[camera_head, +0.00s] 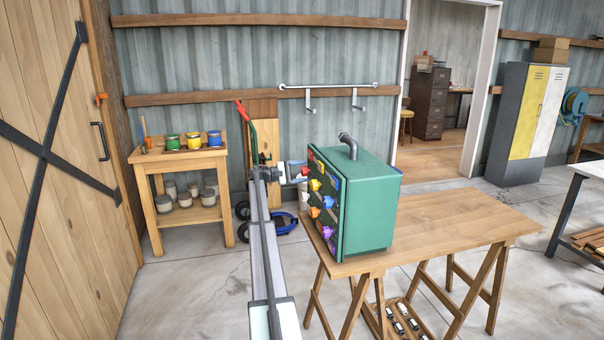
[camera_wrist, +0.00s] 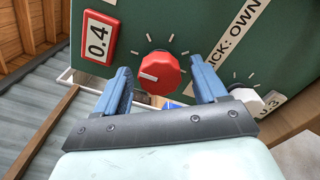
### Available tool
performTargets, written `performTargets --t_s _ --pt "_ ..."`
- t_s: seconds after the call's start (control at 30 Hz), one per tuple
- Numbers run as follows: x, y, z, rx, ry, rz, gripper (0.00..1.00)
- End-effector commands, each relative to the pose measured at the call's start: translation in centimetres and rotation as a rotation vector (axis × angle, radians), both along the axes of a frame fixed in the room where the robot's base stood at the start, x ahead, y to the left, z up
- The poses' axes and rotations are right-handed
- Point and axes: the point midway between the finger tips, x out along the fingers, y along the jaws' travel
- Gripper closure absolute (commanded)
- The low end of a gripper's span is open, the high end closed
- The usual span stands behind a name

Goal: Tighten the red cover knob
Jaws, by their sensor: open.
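The green box (camera_head: 370,205) stands on a wooden trestle table, with colored knobs on its left-facing panel. The red knob (camera_wrist: 160,73) shows in the wrist view, faceted, with a pale pointer line and white tick marks around it. A red 0.4 label (camera_wrist: 97,38) sits to its left. In the head view a red knob (camera_head: 305,170) is at the panel's upper far part. My gripper (camera_wrist: 159,66) is open, its two blue fingers on either side of the red knob in the picture. I cannot tell whether they touch it. The gripper also shows in the head view (camera_head: 297,172), close to the panel.
A white knob (camera_wrist: 247,98) sits close to the right finger in the wrist view. A bent pipe (camera_head: 348,144) rises from the box top. The table's right part (camera_head: 455,220) is clear. A wooden stand (camera_head: 183,160) with paint pots is at the left.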

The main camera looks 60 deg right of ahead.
Motion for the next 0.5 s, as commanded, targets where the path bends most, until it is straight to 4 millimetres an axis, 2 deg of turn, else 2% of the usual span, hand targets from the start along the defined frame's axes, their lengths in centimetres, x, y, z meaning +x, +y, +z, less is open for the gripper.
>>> performTargets --t_s 0.37,0.5 --pt "-0.30 -0.30 0.00 0.000 0.000 0.000 0.29" --pt "-0.30 -0.30 0.00 0.000 0.000 0.000 0.41"
